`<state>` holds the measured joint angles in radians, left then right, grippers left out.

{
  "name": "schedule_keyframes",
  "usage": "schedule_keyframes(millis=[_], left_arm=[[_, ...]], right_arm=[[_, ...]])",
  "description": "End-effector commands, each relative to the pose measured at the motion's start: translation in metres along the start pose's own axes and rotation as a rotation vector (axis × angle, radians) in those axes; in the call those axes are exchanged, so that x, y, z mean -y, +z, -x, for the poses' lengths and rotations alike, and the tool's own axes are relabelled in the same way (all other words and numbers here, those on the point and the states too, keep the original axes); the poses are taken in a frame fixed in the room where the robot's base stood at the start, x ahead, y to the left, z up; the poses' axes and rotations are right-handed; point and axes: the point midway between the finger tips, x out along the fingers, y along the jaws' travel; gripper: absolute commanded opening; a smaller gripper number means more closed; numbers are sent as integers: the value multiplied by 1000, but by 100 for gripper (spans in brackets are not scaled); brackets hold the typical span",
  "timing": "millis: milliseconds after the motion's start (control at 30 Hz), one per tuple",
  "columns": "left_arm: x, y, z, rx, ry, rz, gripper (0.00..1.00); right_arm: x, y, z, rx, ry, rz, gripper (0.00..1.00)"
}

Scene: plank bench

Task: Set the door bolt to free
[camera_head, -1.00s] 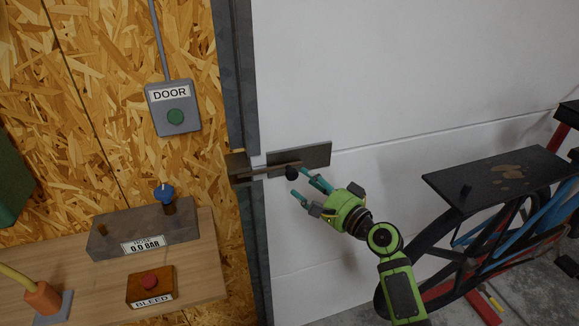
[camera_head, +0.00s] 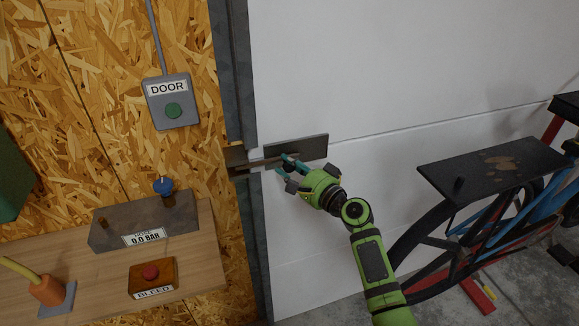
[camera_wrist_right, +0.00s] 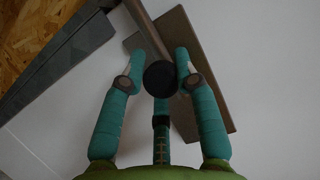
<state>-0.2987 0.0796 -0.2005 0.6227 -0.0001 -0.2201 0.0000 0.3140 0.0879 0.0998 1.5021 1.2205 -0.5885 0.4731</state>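The door bolt is a dark bar (camera_head: 260,162) lying across a grey plate (camera_head: 312,148) on the white door, its left end reaching the frame bracket (camera_head: 236,158). Its round black knob (camera_wrist_right: 160,77) shows in the right wrist view, between my fingers. My right gripper (camera_head: 284,165) is at the knob; in the wrist view its teal fingers (camera_wrist_right: 160,72) lean in and appear to touch the knob on both sides. The third finger is below the knob. In the head view the fingers largely hide the knob. My left gripper is not in view.
A DOOR button box (camera_head: 171,102) hangs on the chipboard wall. A wooden shelf (camera_head: 205,262) at lower left carries a gauge block (camera_head: 110,232) and a BLEED button box (camera_head: 152,277). A bicycle and black stand (camera_head: 490,170) are at right. The door front is clear.

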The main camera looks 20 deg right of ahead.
Motion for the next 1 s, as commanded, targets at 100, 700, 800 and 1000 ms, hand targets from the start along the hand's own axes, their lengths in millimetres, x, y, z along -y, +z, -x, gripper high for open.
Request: schedule_keyframes(millis=[100, 700, 800, 1000], left_arm=[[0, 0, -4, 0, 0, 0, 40], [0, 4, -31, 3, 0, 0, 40], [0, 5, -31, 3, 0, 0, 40], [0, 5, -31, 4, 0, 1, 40]], right_arm=[[1, -4, 1, -1, -6, 2, 0], [7, -52, 20, -5, -13, 2, 0], [7, -53, 21, -7, -14, 2, 53], [7, -53, 21, -8, -13, 3, 53]])
